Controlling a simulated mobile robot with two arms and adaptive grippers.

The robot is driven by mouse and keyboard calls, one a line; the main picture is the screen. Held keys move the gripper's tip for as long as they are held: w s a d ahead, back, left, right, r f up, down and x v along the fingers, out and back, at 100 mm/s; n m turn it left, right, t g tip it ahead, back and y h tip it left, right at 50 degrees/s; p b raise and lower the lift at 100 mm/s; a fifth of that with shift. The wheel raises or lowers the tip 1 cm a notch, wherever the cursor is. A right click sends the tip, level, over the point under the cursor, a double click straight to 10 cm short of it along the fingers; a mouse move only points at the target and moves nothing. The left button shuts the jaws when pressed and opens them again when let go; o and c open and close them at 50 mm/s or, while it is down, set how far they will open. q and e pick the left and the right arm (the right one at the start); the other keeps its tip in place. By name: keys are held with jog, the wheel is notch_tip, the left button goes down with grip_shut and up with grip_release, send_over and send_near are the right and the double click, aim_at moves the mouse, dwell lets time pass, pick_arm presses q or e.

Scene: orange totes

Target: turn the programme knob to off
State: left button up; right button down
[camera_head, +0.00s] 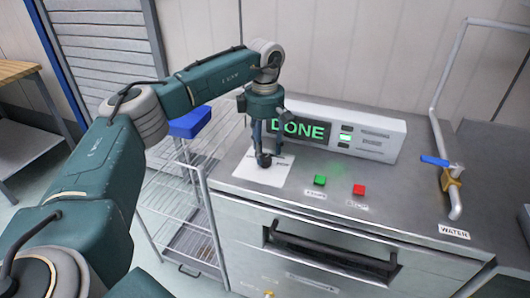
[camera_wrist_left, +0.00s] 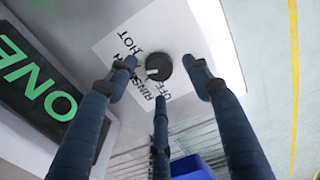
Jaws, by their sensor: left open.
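The programme knob (camera_wrist_left: 158,66) is a round black knob on a white label plate (camera_wrist_left: 118,42) in the left wrist view. The label reads HOT, RINSE and OFF, with one more word partly hidden. A pale mark on the knob lies on its side toward the words, near RINSE; I cannot tell its exact setting. In the head view the knob (camera_head: 264,161) sits on the steel machine top. My left gripper (camera_wrist_left: 160,78), three-fingered and open, points down over the knob with fingers spread around it, apart from it in the wrist view. It also shows in the head view (camera_head: 267,150).
A display box (camera_head: 370,135) reading DONE stands close behind the gripper. A green button (camera_head: 320,180) and red button (camera_head: 358,189) lie to the right. Further right is a water tap with a blue handle (camera_head: 435,161). A wire rack with a blue bin (camera_head: 190,122) stands left.

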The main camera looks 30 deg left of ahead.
aim_at(265, 161)
pick_arm(q)
jog(key=shift+f, duration=1.3)
jog(key=c, duration=1.2)
jog(key=shift+o, duration=0.2)
